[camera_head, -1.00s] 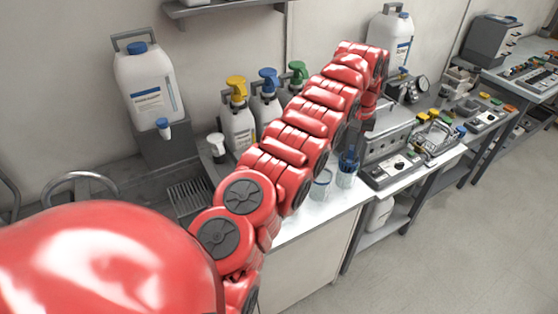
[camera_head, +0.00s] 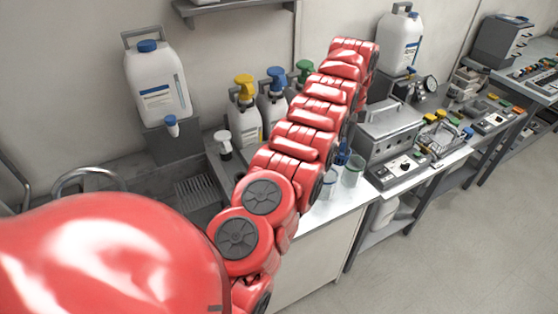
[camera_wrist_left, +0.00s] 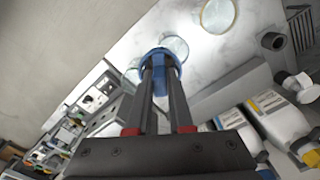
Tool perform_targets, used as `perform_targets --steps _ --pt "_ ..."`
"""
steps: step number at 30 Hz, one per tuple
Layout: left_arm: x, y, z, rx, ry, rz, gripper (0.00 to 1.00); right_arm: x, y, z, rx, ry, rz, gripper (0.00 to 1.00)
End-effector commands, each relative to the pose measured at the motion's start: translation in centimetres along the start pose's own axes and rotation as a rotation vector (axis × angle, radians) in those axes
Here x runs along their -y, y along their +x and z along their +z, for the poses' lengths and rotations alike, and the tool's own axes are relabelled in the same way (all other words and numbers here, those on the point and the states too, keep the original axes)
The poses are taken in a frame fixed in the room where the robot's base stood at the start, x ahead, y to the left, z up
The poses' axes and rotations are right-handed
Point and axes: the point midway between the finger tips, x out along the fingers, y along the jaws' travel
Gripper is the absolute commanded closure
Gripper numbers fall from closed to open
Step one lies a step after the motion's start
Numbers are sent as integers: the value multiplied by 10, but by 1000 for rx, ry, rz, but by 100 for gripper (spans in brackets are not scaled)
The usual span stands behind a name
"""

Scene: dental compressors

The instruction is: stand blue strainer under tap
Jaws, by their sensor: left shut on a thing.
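The blue strainer (camera_head: 343,152) shows partly past my red left arm in the head view, just left of a clear beaker (camera_head: 352,170). In the left wrist view the blue strainer (camera_wrist_left: 160,62) sits between the fingertips of my left gripper (camera_wrist_left: 160,66), which is shut on it. In the head view the gripper is hidden behind my arm. A white canister (camera_head: 158,85) with a blue cap stands at the left, with a small blue-and-white tap (camera_head: 171,125) low on its front. My right gripper is not in view.
Another beaker (camera_head: 328,184) stands on the white counter (camera_head: 335,208). A grey machine (camera_head: 390,135) is close on the right.

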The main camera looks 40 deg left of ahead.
Motion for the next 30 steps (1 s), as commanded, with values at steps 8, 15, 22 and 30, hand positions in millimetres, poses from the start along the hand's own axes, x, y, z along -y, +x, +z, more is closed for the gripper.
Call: perform_targets --steps 8,15,22,30 --pt "5 -2 0 -2 -19 -3 100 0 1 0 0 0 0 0" --pt "7 0 -2 -2 -34 -1 100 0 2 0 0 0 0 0" --pt "9 0 -4 -1 -48 2 100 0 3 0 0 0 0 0" --pt "15 -2 -6 2 -76 2 100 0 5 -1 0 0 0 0"
